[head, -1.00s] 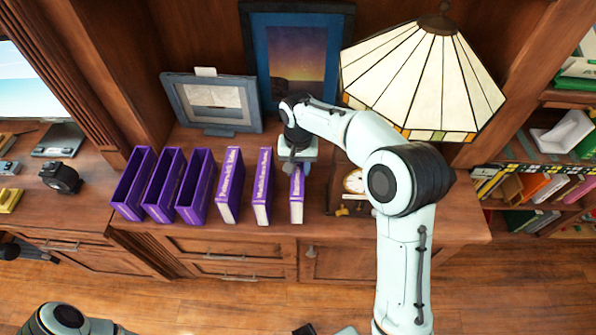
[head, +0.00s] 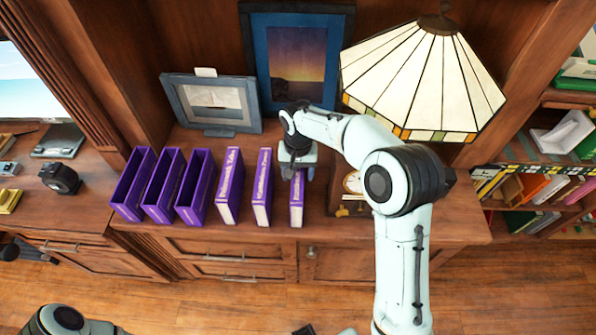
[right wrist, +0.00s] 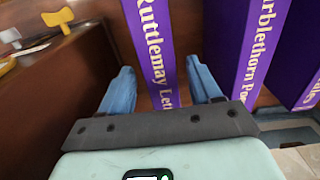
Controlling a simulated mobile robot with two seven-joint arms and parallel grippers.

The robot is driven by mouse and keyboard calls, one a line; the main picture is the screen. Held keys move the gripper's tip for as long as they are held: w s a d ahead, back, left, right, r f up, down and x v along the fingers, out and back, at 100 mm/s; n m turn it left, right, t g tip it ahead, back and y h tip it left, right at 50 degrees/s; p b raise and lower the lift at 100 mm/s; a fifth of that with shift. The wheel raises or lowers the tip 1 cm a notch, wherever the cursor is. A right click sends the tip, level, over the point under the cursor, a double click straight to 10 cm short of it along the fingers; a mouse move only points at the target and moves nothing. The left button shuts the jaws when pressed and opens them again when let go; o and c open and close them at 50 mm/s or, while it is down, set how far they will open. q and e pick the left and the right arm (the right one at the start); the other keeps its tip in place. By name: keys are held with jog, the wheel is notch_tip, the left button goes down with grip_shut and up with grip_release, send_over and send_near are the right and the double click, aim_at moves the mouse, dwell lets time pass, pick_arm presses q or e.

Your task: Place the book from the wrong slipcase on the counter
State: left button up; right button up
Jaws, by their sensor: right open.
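Three open purple slipcases (head: 160,186) stand in a row on the wooden counter (head: 400,225) and look empty. Three purple-spined volumes stand to their right: one (head: 229,186), a middle one (head: 262,187) and the rightmost (head: 297,205), apart from the others. My right gripper (head: 298,174) is over the rightmost volume and partly hides it. In the right wrist view that volume's spine (right wrist: 154,45), reading "Ruttlemay Let…", runs between the open fingers (right wrist: 162,86), with gaps beside it. My left gripper is out of view; only part of the left arm shows.
A small clock (head: 352,183) stands just right of the gripper. A stained-glass lamp (head: 425,80) overhangs the counter at right. A small frame (head: 212,103) and a larger picture (head: 296,60) stand behind. Bare counter lies in front at right.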

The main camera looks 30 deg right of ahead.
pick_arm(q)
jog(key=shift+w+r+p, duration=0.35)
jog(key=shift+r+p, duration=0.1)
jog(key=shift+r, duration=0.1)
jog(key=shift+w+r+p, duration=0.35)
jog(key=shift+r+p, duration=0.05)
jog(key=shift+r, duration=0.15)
pick_arm(e)
notch_tip(320, 180, up, 12)
jog(key=shift+r, duration=0.15)
